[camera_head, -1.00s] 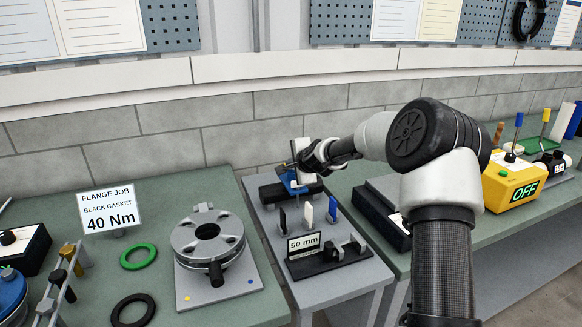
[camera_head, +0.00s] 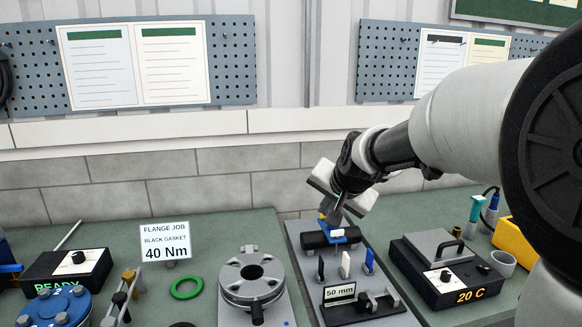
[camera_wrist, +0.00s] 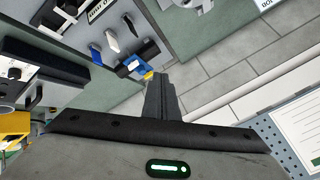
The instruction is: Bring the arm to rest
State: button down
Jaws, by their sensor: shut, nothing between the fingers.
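My gripper (camera_head: 331,214) is at the end of my arm, which reaches in from the right in the head view. The gripper points down above a narrow grey stand, near a blue piece (camera_head: 338,234) on a black cylinder (camera_head: 318,240). In the wrist view the fingers (camera_wrist: 154,80) are together, with nothing seen between them. The blue piece (camera_wrist: 132,66) shows just beyond the fingertips; whether they touch it I cannot tell.
Small black, white and blue upright pieces and a "50 mm" sign (camera_head: 340,293) stand in front of the cylinder. A flange (camera_head: 252,274) and green ring (camera_head: 187,287) lie left. A "20 C" box (camera_head: 455,275) stands right. The wall is behind.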

jog(key=s+d+r+n+g+p, duration=0.1)
jog(key=s+d+n+p, duration=0.1)
jog(key=s, duration=1.4)
jog(key=s+d+r+n+g+h+p, duration=0.1)
jog(key=s+d+r+n+g+p, duration=0.1)
jog(key=s, duration=1.4)
jog(key=shift+d+r+n+h+p, duration=0.2)
jog(key=shift+d+n+h+p, duration=0.1)
jog(key=shift+d+n, duration=0.6)
jog(key=shift+a, duration=0.1)
